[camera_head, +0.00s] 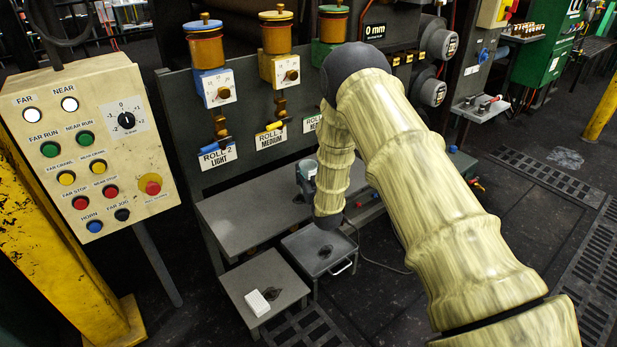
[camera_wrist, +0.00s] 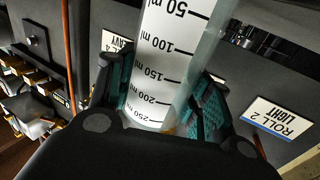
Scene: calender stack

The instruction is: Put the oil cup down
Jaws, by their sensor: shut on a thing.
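The oil cup (camera_wrist: 172,65) is a clear cylinder with a white scale marked from 50 ml to 250 ml. It fills the upper middle of the wrist view. My gripper (camera_wrist: 165,105) is shut on it, with a teal ribbed pad on each side of the cup. A little amber colour shows at the cup's lower end, by the gripper body.
A grey bench (camera_head: 245,212) runs under the panel. Oilers (camera_head: 205,47) and a button box (camera_head: 95,150) stand left.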

